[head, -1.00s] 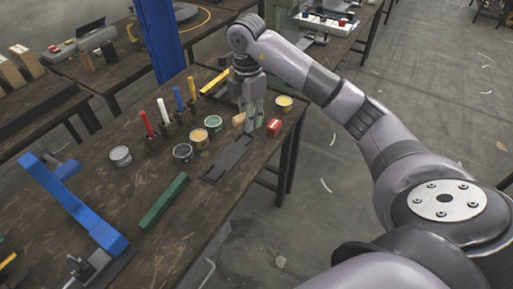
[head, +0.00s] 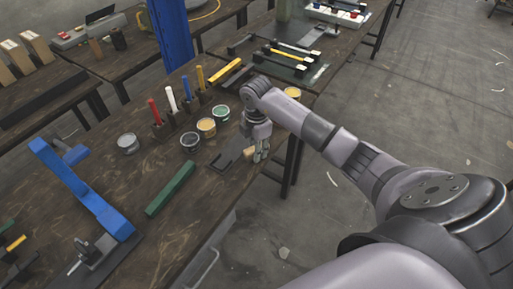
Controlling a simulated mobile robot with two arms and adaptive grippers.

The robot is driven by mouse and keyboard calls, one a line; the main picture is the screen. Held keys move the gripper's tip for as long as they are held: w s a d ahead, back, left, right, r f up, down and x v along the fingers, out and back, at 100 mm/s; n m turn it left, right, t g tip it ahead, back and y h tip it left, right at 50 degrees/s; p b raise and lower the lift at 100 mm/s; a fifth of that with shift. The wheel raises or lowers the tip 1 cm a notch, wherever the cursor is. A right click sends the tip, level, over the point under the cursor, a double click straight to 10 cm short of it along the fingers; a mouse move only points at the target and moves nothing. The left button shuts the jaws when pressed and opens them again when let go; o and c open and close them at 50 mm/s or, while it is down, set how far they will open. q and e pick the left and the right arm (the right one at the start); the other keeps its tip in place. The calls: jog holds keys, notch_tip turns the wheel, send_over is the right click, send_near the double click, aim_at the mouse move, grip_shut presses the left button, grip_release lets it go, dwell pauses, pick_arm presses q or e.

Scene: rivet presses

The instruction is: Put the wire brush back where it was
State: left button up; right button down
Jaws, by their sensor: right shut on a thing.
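My right gripper (head: 262,157) is low over the right edge of the near workbench, pointing down. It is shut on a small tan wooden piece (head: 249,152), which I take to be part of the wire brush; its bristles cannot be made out. The piece shows at the left side of the fingers, close to a dark flat holder (head: 222,160) on the bench. Whether it touches the bench or the holder I cannot tell. My left gripper is out of view.
Open tins, including a green one (head: 221,112) and a grey one (head: 128,143), stand left of my right arm. Upright coloured markers, such as a red one (head: 154,111), stand behind. A green bar (head: 171,188) and a blue press (head: 82,190) lie nearer.

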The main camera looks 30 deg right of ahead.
jog(key=shift+f, duration=0.15)
jog(key=c, duration=1.3)
grip_release()
jog(key=shift+r, duration=0.5)
notch_tip(320, 180, up, 11)
jog(key=b, duration=0.1)
jog(key=shift+r, duration=0.2)
